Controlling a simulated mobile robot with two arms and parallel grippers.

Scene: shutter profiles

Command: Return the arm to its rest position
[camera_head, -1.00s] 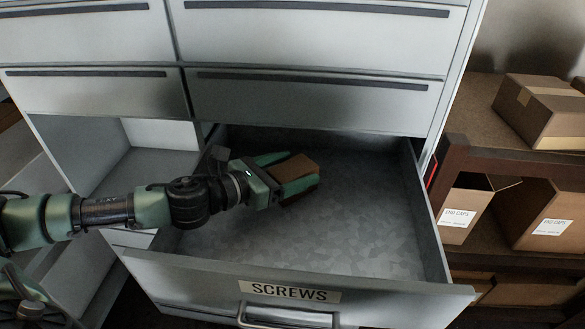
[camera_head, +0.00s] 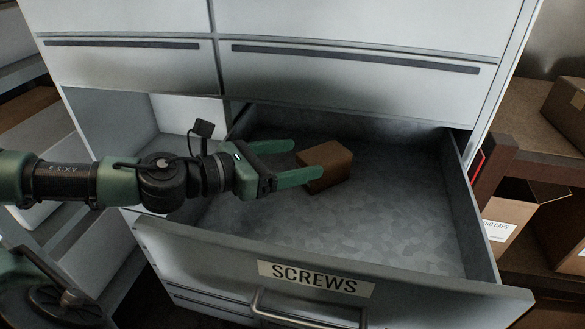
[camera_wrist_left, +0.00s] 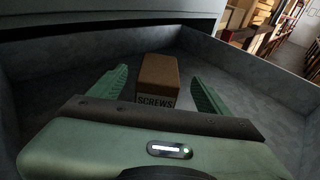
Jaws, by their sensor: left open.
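My left gripper (camera_head: 290,162) reaches in from the left over the open drawer (camera_head: 400,270), which is labelled SCREWS. Its two green fingers are spread apart and hold nothing. A small brown box (camera_head: 328,164) is in the drawer, just beyond the fingertips. In the left wrist view the box (camera_wrist_left: 159,74) shows ahead, between the lines of the open fingers (camera_wrist_left: 160,88), with SCREWS printed on its near face. My right gripper is not in view.
The cabinet's closed upper drawers (camera_head: 350,58) stand behind the open drawer. An open compartment (camera_head: 185,112) is left of it. A shelf (camera_head: 500,150) with cardboard boxes (camera_head: 508,218) stands at the right. The drawer's right part is bare.

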